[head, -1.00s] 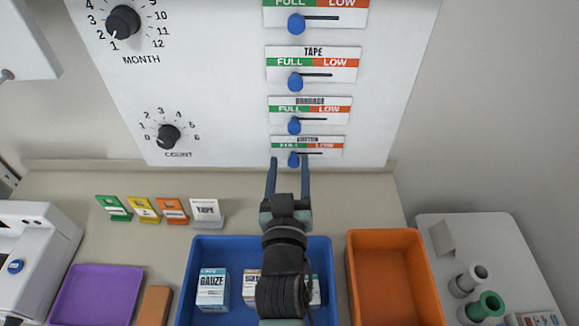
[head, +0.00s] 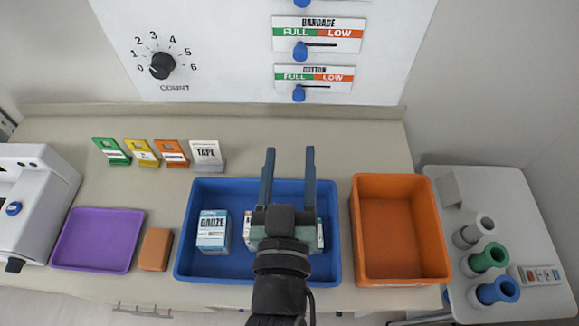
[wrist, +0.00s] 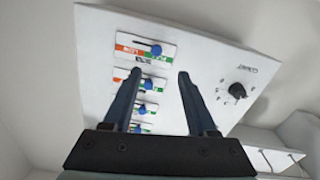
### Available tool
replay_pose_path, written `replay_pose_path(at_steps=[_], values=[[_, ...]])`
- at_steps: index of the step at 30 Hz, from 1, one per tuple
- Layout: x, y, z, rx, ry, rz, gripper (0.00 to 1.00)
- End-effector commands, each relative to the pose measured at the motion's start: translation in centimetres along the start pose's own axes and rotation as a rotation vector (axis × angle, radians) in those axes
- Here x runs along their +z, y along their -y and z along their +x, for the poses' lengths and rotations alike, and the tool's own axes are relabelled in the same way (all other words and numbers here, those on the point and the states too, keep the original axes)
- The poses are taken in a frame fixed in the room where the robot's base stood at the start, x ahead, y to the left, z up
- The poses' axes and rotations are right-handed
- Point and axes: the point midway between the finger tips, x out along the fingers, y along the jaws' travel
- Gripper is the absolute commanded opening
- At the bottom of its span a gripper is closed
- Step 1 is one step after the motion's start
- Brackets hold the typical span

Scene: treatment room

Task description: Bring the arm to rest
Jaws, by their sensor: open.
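My gripper (head: 288,165) is open and empty. In the head view it rises above the blue tray (head: 183,262), with its fingers pointing toward the wall panel (head: 225,60). In the wrist view the two fingers (wrist: 158,90) stand apart with nothing between them, and the panel with its sliders shows beyond them. My arm covers part of the blue tray and some of the boxes in it.
The blue tray holds a gauze box (head: 213,230) and other boxes. An orange bin (head: 437,262) stands right of it, a purple tray (head: 97,240) and brown block (head: 155,249) left. Several small signs (head: 206,152) stand behind. A side table (head: 450,172) holds coloured cylinders (head: 490,257).

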Motion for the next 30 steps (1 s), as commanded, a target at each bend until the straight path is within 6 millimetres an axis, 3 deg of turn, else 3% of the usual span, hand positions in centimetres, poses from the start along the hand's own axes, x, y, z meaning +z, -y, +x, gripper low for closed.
replay_pose_path(at_steps=[22, 26, 30], values=[[-0.5, -0.1, -0.4, 0.003, -0.010, 0.002, 0.58], [-4.0, -0.9, 1.2, 0.019, -0.080, 0.018, 0.58], [-11.6, -2.4, 3.5, 0.043, -0.222, 0.056, 0.58]])
